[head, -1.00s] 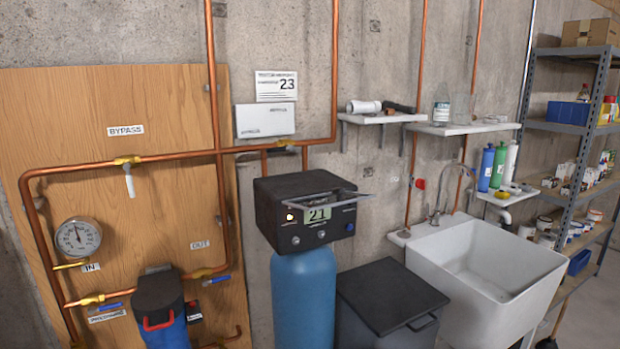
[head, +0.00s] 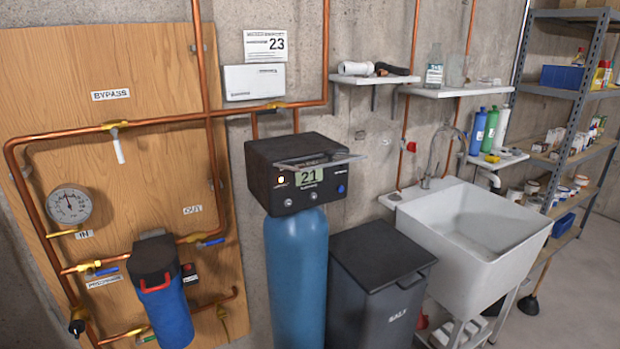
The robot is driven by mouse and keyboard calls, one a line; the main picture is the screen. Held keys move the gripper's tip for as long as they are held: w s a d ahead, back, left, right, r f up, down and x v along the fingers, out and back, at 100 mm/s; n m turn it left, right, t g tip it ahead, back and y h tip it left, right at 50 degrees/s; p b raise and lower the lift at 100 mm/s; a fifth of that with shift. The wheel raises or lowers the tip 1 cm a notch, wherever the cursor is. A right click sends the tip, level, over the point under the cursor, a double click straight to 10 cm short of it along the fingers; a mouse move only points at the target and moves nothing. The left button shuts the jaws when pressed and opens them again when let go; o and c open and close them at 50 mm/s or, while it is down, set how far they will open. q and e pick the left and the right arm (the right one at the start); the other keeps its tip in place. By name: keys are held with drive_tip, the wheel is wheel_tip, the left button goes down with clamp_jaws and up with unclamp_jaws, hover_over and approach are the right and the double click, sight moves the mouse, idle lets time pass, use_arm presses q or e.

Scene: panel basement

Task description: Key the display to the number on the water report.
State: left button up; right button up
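The water report (head: 264,46) is a white card on the concrete wall, and it shows the number 23. The display (head: 308,176) is a greenish screen on the front of a black control head (head: 264,164), and it reads 21. The control head sits on top of a blue tank (head: 296,270). A lit yellowish lamp is left of the display. Two grey round buttons are below it, and a blue knob or button is at the right. A clear flap juts out above the display. Neither of my grippers is in view.
A lidded grey salt bin (head: 385,285) stands close right of the tank, then a white sink (head: 475,240). Copper pipes (head: 160,122) and a blue filter housing (head: 165,305) are at the left. Wall shelves (head: 455,91) and a rack (head: 575,95) stand at the right.

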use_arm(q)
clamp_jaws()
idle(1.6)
